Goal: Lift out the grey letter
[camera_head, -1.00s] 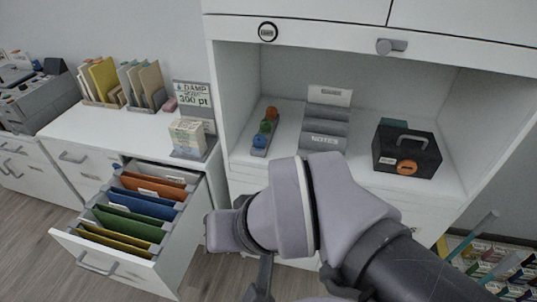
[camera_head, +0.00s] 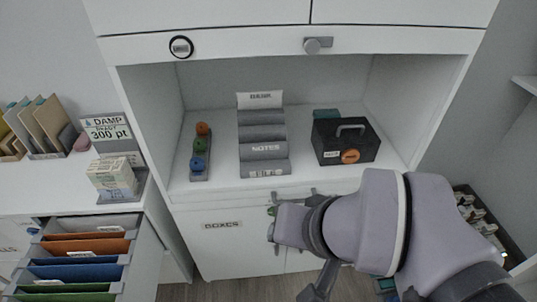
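A grey tiered letter rack (camera_head: 262,146) stands in the open shelf bay, left of its middle. A pale card with dark lettering (camera_head: 260,100) stands upright at the rack's back. I cannot make out a separate grey letter; any letters in the tiers are hidden or blend with the rack. My arm (camera_head: 375,225) is in front of the cupboard, below and right of the rack, apart from it.
A black box with a handle (camera_head: 345,141) is right. An open drawer of coloured folders (camera_head: 85,247) juts out at lower left. Shelf floor between rack and box is clear.

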